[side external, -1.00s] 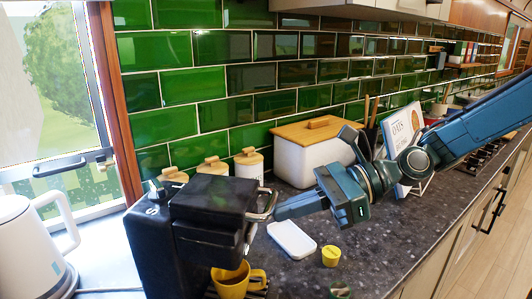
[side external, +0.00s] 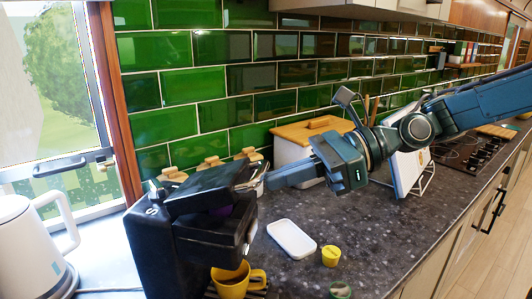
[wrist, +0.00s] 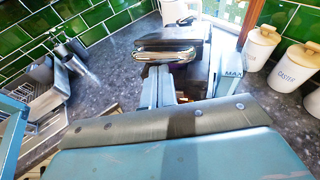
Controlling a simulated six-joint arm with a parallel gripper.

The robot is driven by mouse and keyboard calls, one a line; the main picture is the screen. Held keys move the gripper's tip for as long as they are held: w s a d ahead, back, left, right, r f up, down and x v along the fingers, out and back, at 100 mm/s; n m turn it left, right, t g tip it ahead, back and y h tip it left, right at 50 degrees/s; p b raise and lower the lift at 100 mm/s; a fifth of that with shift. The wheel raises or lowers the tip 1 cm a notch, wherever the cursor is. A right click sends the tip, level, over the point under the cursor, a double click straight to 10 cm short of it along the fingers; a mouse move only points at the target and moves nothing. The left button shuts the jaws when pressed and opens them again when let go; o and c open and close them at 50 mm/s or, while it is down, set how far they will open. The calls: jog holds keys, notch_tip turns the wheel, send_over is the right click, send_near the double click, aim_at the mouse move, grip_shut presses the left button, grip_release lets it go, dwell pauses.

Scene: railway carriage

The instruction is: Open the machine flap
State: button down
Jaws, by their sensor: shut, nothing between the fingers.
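The black coffee machine (side external: 150,250) stands on the dark worktop at the left. Its flap (side external: 205,190) on top is tilted up at the front, with a gap beneath it where something purple (side external: 222,212) shows. The flap's chrome handle (side external: 256,178) points right; it also shows in the wrist view as a shiny bar (wrist: 165,52). My gripper (side external: 270,183) is shut and empty, its fingertips right at the handle. In the wrist view the fingers (wrist: 160,82) reach up under the bar. Whether they touch it I cannot tell exactly.
A yellow cup (side external: 230,282) stands under the machine's spout. A white tray (side external: 292,238) and a yellow capsule (side external: 331,256) lie on the worktop. Lidded canisters (wrist: 262,45), a bread bin (side external: 292,155) and a book stand (side external: 408,175) line the tiled wall. A white kettle (side external: 20,240) is at far left.

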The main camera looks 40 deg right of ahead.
jog(key=shift+w+a+r, duration=0.2)
jog(key=shift+r, duration=0.4)
jog(key=shift+w+a+r, duration=0.15)
jog(key=shift+w+r, duration=0.05)
jog(key=shift+r, duration=0.4)
jog(key=shift+s+d, duration=0.15)
jog(key=shift+d, duration=0.15)
jog(key=shift+s+d+r, duration=0.1)
jog(key=shift+s+d, duration=0.1)
jog(key=shift+d, duration=0.1)
jog(key=shift+s+d, duration=0.1)
jog(key=shift+d, duration=0.1)
jog(key=shift+s+d+r, duration=0.1)
jog(key=shift+d, duration=0.05)
jog(key=v, duration=0.7)
jog(key=shift+s+d, duration=0.15)
jog(key=shift+d, duration=0.1)
dwell(0.6)
jog(key=shift+r, duration=0.1)
dwell(0.4)
